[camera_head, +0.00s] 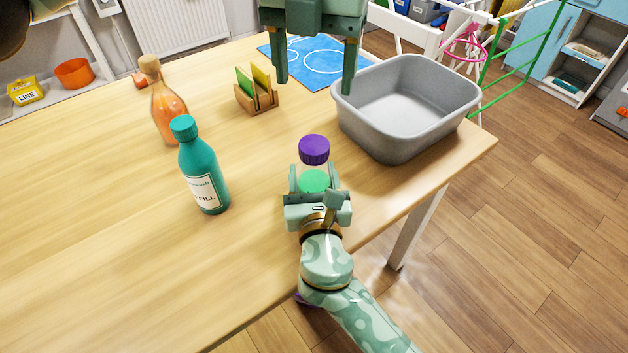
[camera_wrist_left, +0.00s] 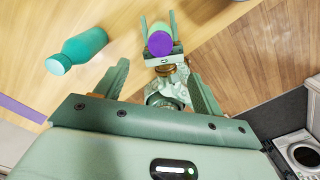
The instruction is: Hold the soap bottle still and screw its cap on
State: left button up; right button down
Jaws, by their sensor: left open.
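The soap bottle (camera_head: 314,181) is clear with green liquid and stands near the table's front edge. A purple cap (camera_head: 314,149) sits on its top; I cannot tell how tightly. It also shows in the left wrist view, cap (camera_wrist_left: 160,43) towards me. My right gripper (camera_head: 315,190) has its fingers on both sides of the bottle, shut on it. My left gripper (camera_head: 315,86) is open and empty, pointing down, behind the cap in the head view and apart from it. Its fingers show in the left wrist view (camera_wrist_left: 157,72).
A teal refill bottle (camera_head: 204,172) and an orange corked bottle (camera_head: 168,104) stand to the left. A wooden holder with cards (camera_head: 257,100), a blue mat (camera_head: 312,50) and a grey basin (camera_head: 407,132) are further back. The table's left front is clear.

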pick_arm(q)
notch_tip(320, 180, up, 9)
pick_arm(e)
jog(key=shift+c, duration=2)
grip_release()
jog(key=o, duration=0.4)
